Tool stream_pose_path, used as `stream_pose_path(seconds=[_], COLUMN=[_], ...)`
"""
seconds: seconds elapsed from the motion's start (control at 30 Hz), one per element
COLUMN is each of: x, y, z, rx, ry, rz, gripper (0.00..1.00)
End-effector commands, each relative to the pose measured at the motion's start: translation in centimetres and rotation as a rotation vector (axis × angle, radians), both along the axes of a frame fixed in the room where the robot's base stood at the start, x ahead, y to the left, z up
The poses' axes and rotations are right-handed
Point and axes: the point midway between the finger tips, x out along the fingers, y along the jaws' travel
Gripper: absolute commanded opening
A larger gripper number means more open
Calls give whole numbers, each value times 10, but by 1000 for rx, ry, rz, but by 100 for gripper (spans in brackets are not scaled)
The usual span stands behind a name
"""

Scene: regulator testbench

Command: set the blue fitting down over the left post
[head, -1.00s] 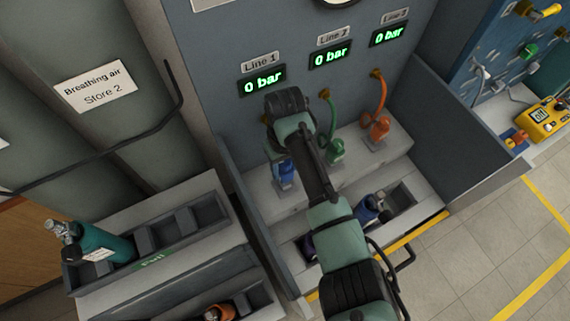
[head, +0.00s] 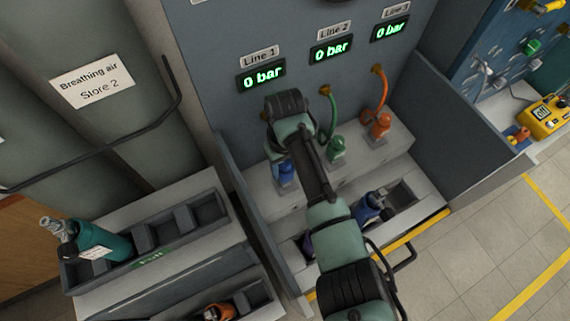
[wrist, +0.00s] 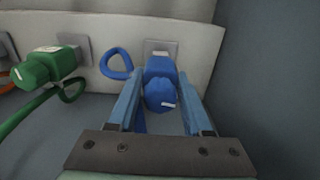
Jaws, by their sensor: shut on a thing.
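The blue fitting (wrist: 159,92) is between the two fingers of my gripper (wrist: 158,88), which is shut on it. The fitting also shows in the head view (head: 285,173), low in front of the Line 1 panel, just above or on the light ledge. A blue hose loop (wrist: 116,64) lies beside it in the wrist view. A grey square plate (wrist: 160,47) shows just beyond the fitting. The left post itself is hidden by the fitting, so I cannot tell whether the fitting is around it or resting on the ledge.
A green fitting (head: 337,148) and an orange fitting (head: 380,126) with hoses stand to the right on the ledge (head: 400,140). A blue cylinder (head: 369,207) lies in the lower rack. A grey side wall (wrist: 265,80) rises close on the right in the wrist view.

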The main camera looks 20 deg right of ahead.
Motion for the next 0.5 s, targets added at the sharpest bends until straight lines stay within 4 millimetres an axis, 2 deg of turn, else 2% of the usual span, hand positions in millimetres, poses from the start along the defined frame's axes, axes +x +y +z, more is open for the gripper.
stream_pose_path(seconds=[0.5], x=[1], y=[0], z=[-8], rx=[0], ry=[-2], rz=[0], gripper=[0])
